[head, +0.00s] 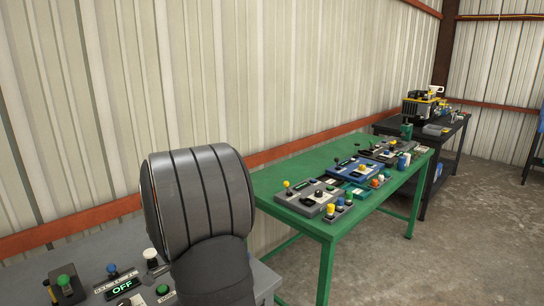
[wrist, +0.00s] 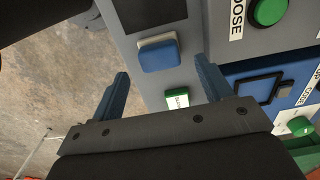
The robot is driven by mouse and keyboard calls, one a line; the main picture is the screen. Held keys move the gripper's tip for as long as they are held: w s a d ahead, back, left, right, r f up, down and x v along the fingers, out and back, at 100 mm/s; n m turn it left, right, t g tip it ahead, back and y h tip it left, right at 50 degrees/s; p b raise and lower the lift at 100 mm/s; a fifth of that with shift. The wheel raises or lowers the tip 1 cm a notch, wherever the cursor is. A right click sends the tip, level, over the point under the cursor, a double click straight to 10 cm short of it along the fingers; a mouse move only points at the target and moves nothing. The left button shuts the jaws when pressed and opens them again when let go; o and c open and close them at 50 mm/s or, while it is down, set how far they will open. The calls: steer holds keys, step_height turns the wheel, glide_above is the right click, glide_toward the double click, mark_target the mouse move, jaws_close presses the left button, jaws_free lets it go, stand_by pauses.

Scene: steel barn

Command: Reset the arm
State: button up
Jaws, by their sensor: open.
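My gripper (wrist: 161,68) shows in the wrist view with its two blue-grey fingers wide apart and nothing between them. Beyond the fingers is a grey panel (wrist: 190,30) with a blue rocker or push button (wrist: 158,52) and a small green labelled piece (wrist: 177,99). I cannot tell whether the fingers touch the panel. In the head view a thick dark link of my arm rises at the lower middle, and my gripper is not seen there.
A green table (head: 270,182) holds several control boxes with coloured knobs. A grey bench (head: 100,245) at lower left carries buttons and an OFF display (head: 124,286). A black table (head: 455,124) with a machine (head: 422,106) stands farther back. Concrete floor at right is clear.

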step_height(320, 180, down, 5)
steer(key=shift+f, duration=0.1)
steer(key=r, duration=0.5)
steer(key=shift+d+r, duration=0.1)
steer(key=shift+d, duration=0.1)
steer(key=s+d+r, duration=0.1)
steer(key=d+r, duration=0.5)
steer(key=d, duration=0.5)
steer(key=a+f+n, duration=0.1)
steer(key=a+n, duration=0.2)
steer(key=a, duration=0.2)
steer(key=s+a+f+n, duration=0.1)
steer(key=a+f+n, duration=0.1)
steer(key=a, duration=0.3)
steer(key=a+f+n, duration=0.2)
steer(key=a+n, duration=0.2)
steer(key=a, duration=0.1)
steer(key=shift+s, duration=0.3)
steer(key=shift+f, duration=0.4)
